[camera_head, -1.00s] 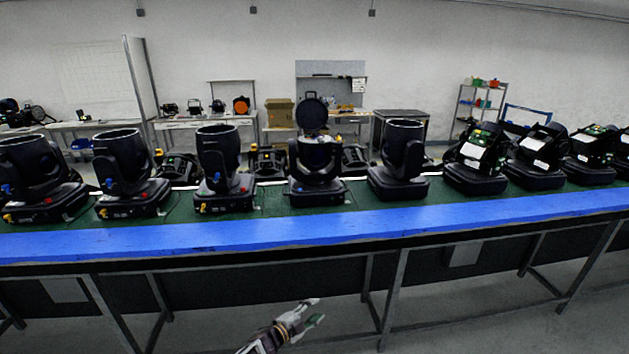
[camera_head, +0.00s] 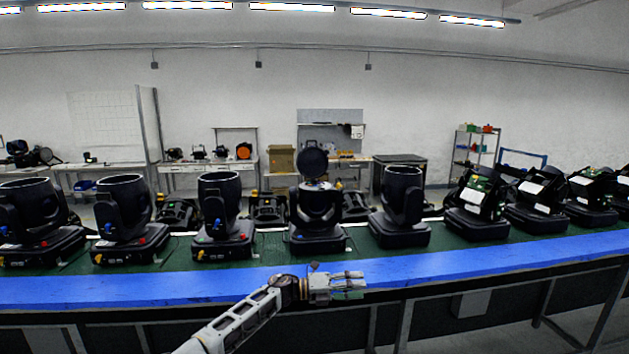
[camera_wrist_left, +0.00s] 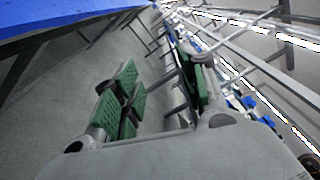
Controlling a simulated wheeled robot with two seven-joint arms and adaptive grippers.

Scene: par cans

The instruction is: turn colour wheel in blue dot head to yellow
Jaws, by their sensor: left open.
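Several black moving heads stand in a row on the green bench top. The middle head (camera_head: 320,208) has a round lid (camera_head: 312,162) raised above it; its inside and any colour wheel are too small to make out. Small blue spots show on heads to its left, such as the third head (camera_head: 219,200); I cannot tell which one is the blue dot head. My left gripper (camera_head: 358,285) is open and empty, in front of the bench's blue edge, below and right of the middle head. Its green-padded fingers (camera_wrist_left: 160,85) stand apart in the left wrist view. My right gripper is out of view.
The blue front edge (camera_head: 130,288) of the bench runs across the view, between my left gripper and the heads. More heads with exposed boards (camera_head: 478,195) stand at the right. A back table (camera_head: 205,165) and shelf (camera_head: 474,150) stand far behind.

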